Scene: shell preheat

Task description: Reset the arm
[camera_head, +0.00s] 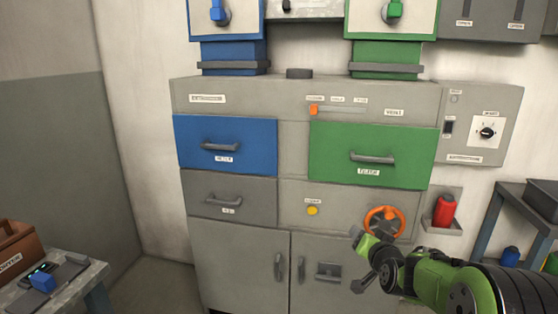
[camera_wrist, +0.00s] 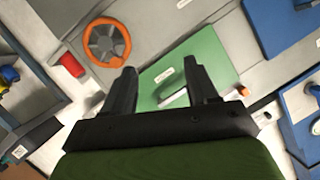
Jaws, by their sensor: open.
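My green and black arm reaches in from the lower right in the head view. My gripper (camera_head: 360,262) is in front of the grey cabinet (camera_head: 240,258), just below and left of the orange handwheel (camera_head: 385,222). In the wrist view my gripper (camera_wrist: 163,85) has its two black fingers spread apart with nothing between them. Behind the fingers are the green drawer front (camera_wrist: 213,58) and its handle. The orange handwheel also shows in the wrist view (camera_wrist: 107,42), up and left of the fingers. The fingertips are hard to make out in the head view.
The cabinet has a blue drawer (camera_head: 225,145), a green drawer (camera_head: 372,153) and a grey drawer (camera_head: 230,197), all looking shut. A red canister (camera_head: 444,210) sits on a bracket right of the handwheel. A bench (camera_head: 70,285) stands lower left, a shelf unit (camera_head: 515,205) right.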

